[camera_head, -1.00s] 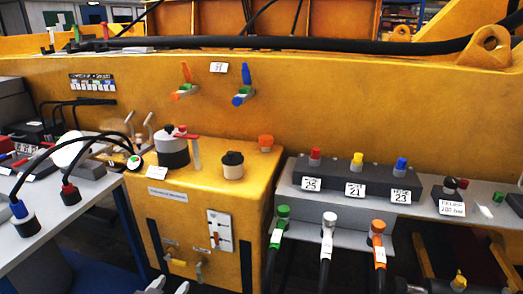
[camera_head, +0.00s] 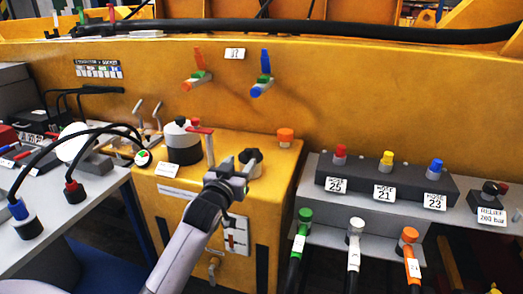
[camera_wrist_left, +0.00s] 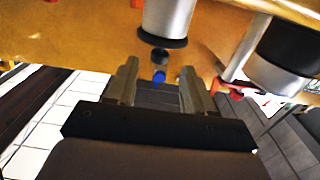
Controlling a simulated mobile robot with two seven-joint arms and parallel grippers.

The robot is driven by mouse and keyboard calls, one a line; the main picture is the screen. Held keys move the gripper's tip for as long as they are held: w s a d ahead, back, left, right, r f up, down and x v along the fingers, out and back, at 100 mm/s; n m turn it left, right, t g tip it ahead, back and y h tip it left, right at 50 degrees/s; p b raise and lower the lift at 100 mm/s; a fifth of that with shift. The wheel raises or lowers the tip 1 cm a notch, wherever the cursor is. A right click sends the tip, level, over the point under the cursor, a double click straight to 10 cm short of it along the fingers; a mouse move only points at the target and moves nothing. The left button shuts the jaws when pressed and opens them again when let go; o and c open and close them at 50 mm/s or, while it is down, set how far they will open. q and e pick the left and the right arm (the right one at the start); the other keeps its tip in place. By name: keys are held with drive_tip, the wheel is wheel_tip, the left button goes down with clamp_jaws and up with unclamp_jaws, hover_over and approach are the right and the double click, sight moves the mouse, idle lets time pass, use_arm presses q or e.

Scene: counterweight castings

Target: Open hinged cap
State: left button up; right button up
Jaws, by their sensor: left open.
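A yellow tank box (camera_head: 183,212) stands in the middle of the head view. On its top are a short neck with a black knobbed cap (camera_head: 251,157) and a wider dark cylinder with a pale lid (camera_head: 182,143), with a red lever (camera_head: 206,143) beside it. My left gripper (camera_head: 232,172) is open, just in front of the black cap and partly covering its neck. In the left wrist view, a pale cylinder with a dark rim (camera_wrist_left: 165,22) lies beyond the open fingers (camera_wrist_left: 157,88). I cannot tell whether they touch it. My right gripper is not in view.
An orange cap (camera_head: 285,138) sits on the tank's back right. A dark block (camera_head: 388,179) with coloured caps stands on the right shelf, with hoses below. Black cables (camera_head: 80,139) arch over the left table. A yellow wall with an orange and a blue lever (camera_head: 265,72) rises behind.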

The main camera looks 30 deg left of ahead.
sight(247, 155)
use_arm(q)
drive_tip(key=shift+x, duration=3.55)
clamp_jaws()
